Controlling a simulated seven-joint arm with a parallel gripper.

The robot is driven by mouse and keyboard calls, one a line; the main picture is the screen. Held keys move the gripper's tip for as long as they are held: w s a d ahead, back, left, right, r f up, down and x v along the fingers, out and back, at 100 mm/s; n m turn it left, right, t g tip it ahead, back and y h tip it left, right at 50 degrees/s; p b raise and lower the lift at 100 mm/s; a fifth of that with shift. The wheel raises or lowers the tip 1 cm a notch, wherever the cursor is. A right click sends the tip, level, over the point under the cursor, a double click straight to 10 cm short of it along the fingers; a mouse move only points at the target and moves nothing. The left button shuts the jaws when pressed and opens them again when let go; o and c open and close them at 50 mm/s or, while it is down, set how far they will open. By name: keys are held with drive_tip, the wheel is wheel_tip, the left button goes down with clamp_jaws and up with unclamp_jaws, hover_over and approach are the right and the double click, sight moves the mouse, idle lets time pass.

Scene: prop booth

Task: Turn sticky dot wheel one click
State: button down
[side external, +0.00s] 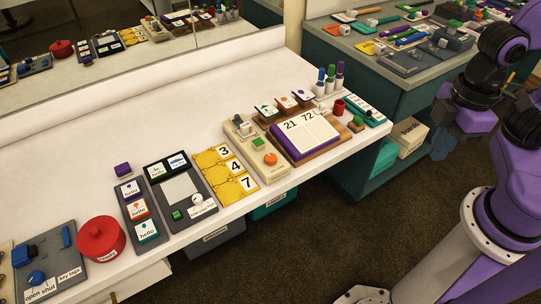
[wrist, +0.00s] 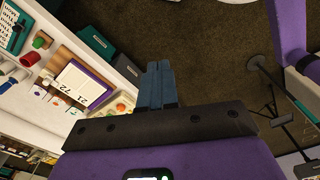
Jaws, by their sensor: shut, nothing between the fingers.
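No part is clearly labelled as the sticky dot wheel. A likely candidate is the small orange round piece (side external: 270,158) on a beige base, beside the number book on the white counter. An orange spot (wrist: 120,107) on a pale piece also shows at the left of the wrist view. My gripper (side external: 441,150) hangs over the floor at the right, well away from the counter and touching nothing. In the wrist view its blue-grey fingers (wrist: 156,84) are together and empty, with brown carpet behind them.
The white counter (side external: 75,170) holds a red canister (side external: 101,240), yellow number cards (side external: 224,172), a purple-edged book (side external: 303,136) and upright markers (side external: 330,78). In the wrist view, a stand (wrist: 270,85) is on the right.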

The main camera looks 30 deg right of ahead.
drive_tip(key=c, duration=1.8)
unclamp_jaws()
drive_tip(key=o, duration=0.5)
drive_tip(key=shift+c, duration=0.2)
drive_tip(key=o, duration=0.6)
drive_tip(key=shift+w+a+r+m, duration=0.1)
drive_tip(key=shift+w+a+m, duration=0.6)
drive_tip(key=shift+w, duration=0.25)
drive_tip(key=m, duration=2)
hover_over(271, 157)
wheel_tip(271, 157, down, 5)
wheel_tip(271, 157, down, 17)
drive_tip(key=c, duration=1)
